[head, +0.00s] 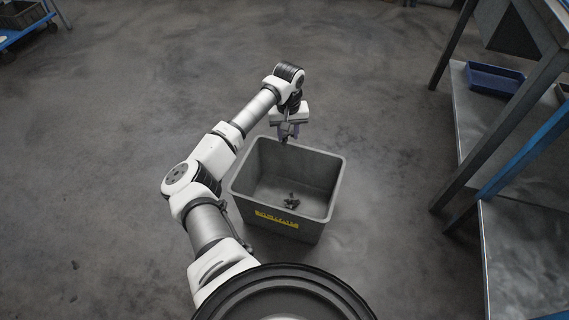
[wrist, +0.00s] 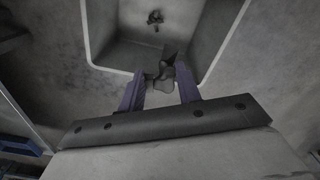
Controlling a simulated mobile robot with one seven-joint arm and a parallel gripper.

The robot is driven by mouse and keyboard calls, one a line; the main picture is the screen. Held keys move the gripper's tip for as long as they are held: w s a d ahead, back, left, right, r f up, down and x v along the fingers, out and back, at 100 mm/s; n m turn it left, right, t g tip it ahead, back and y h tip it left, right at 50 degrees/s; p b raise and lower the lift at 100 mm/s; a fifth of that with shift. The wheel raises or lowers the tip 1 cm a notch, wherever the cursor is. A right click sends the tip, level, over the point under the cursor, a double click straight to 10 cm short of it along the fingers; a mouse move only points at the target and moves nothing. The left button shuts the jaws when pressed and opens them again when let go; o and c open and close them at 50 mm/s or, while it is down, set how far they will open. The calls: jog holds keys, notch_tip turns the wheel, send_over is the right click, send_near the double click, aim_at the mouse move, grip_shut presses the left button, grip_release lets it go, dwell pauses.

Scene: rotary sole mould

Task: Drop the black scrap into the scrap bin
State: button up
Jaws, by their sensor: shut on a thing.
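My gripper (head: 289,132) is over the far rim of the grey scrap bin (head: 237,187), pointing down. In the wrist view my gripper (wrist: 160,88) is shut on a black scrap (wrist: 163,83), a crumpled dark piece between its two purple-grey fingers. The held scrap overlaps the rim of the bin (wrist: 100,45) in that view; I cannot tell its exact height above it. The bin is open on top with a yellow label on its front. Other dark scrap (head: 291,201) lies on the bin floor and also shows in the wrist view (wrist: 155,18).
A metal bench (head: 475,130) with a blue tray (head: 494,79) on its lower shelf stands at the right. A blue cart (head: 22,32) with a dark box is at the far upper left. The concrete floor around the bin is clear.

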notch_tip(320, 180, down, 14)
jog(key=a+n+b, duration=0.1)
jog(key=b, duration=0.9)
jog(key=shift+r, duration=0.15)
jog(key=shift+s, duration=0.1)
jog(key=o, duration=1)
jog(key=shift+r, duration=0.1)
notch_tip(320, 180, up, 13)
jog(key=p, duration=0.3)
jog(key=shift+a, duration=0.1)
jog(key=shift+r, duration=0.35)
